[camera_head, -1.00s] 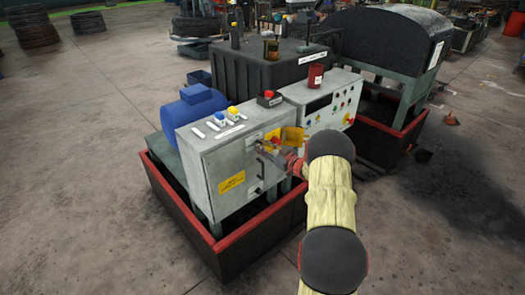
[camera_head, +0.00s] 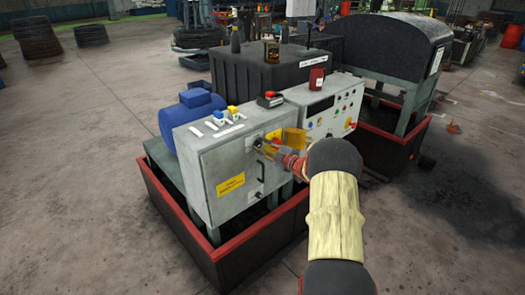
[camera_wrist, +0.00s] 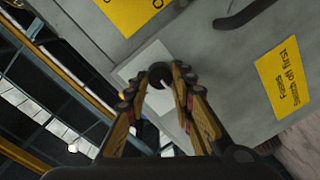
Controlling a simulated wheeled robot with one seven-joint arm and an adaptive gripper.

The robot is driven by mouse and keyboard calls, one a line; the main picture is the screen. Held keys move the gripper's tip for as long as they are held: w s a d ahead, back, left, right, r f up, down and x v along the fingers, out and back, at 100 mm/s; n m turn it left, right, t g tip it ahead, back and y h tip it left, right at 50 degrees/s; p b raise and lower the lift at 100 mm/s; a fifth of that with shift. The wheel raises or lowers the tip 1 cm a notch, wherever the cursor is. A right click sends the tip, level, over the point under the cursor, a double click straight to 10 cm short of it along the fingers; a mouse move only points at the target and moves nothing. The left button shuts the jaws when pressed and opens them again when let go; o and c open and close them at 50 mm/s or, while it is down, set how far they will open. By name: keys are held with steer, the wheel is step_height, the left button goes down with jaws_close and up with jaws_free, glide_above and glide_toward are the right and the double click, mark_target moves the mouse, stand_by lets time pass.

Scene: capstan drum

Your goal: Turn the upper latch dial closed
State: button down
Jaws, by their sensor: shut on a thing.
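The upper latch dial (camera_wrist: 157,72) is a small black knob with a pale pointer line, on a light plate at the edge of the grey cabinet door (camera_head: 218,165). In the wrist view my gripper (camera_wrist: 160,76) has its two fingertips shut on the dial, one at each side. In the head view my gripper (camera_head: 262,146) is at the upper right of the door front, and it mostly hides the upper dial. A lower latch dial (camera_head: 258,195) sits near the door's lower right corner, below the black door handle (camera_head: 261,173).
A control panel (camera_head: 335,110) with buttons is to the right. A red-rimmed tray (camera_head: 262,230) surrounds the cabinet's base. A yellow label (camera_wrist: 284,77) shows close by on the door. The floor in front is clear.

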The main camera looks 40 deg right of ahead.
steer(key=shift+n, duration=0.3)
steer(key=c, duration=1.6)
jaws_free()
steer(key=shift+o, duration=0.5)
steer(key=s, duration=1.2)
steer(key=shift+a+r, duration=0.2)
steer(key=shift+r, duration=0.1)
